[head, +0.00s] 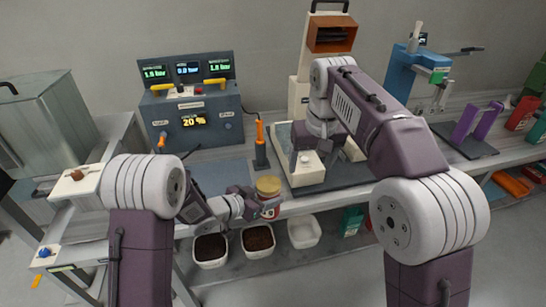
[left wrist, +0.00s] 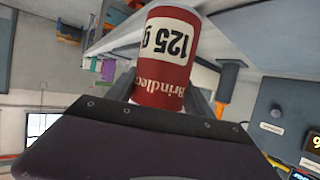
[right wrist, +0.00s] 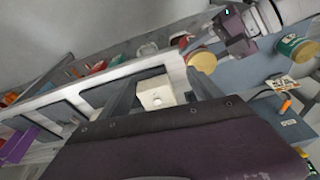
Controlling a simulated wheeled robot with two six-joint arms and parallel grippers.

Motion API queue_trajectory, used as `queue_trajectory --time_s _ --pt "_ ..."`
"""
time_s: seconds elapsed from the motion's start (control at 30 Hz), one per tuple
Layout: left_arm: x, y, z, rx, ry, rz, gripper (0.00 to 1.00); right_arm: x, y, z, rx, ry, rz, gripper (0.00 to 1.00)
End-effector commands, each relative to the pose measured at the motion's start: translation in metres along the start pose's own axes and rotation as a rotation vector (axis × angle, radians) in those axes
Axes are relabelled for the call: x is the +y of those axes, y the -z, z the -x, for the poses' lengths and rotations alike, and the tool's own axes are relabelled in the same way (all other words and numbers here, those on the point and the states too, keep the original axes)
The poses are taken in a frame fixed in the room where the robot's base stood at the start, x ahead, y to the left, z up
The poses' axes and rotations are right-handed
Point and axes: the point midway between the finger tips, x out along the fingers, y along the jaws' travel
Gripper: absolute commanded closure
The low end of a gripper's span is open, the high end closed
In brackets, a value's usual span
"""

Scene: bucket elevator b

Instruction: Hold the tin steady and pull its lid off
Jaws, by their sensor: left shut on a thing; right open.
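The tin is red with a white band and stands upright at the bench's front edge. Its tan lid (head: 268,185) is on top in the head view, and the lid also shows in the right wrist view (right wrist: 202,60). My left gripper (head: 258,205) is shut around the tin's body from the left. In the left wrist view the tin (left wrist: 167,55) fills the space between the fingers, with "125 g" on its label. My right gripper (head: 325,160) is open and empty, to the right of the tin and over a white block with a knob (head: 308,170).
A grey control box with displays (head: 195,118) stands behind, with an orange-handled tool (head: 260,145) beside it. White bins (head: 257,240) sit on the shelf below. A blue press (head: 415,75) and purple pieces (head: 487,120) are at the right. A green tin (right wrist: 297,47) shows in the right wrist view.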

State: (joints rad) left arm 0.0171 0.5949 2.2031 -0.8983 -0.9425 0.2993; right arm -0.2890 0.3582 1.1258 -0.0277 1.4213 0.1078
Motion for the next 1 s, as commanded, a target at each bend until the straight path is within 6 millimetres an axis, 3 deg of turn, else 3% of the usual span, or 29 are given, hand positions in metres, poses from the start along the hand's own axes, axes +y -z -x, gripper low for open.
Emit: queue_trajectory --time_s 0.13,0.2,0.3,0.57,1.0 --pt "0.000 0.000 0.000 0.001 0.000 0.000 0.72 -0.054 0.035 0.012 0.089 0.034 0.101 0.27" --pt "0.000 0.000 0.000 0.001 0.000 0.000 0.72 -0.074 0.035 0.003 0.080 0.043 0.139 0.27" --pt "0.000 0.000 0.000 0.001 0.000 0.000 0.72 -0.087 0.031 -0.005 0.061 0.048 0.167 0.27" --pt "0.000 0.000 0.000 0.001 0.000 0.000 0.72 -0.091 0.030 -0.014 0.058 0.049 0.175 0.27" --pt "0.000 0.000 0.000 0.001 0.000 0.000 0.72 -0.095 0.035 -0.106 0.060 0.049 0.173 0.27"
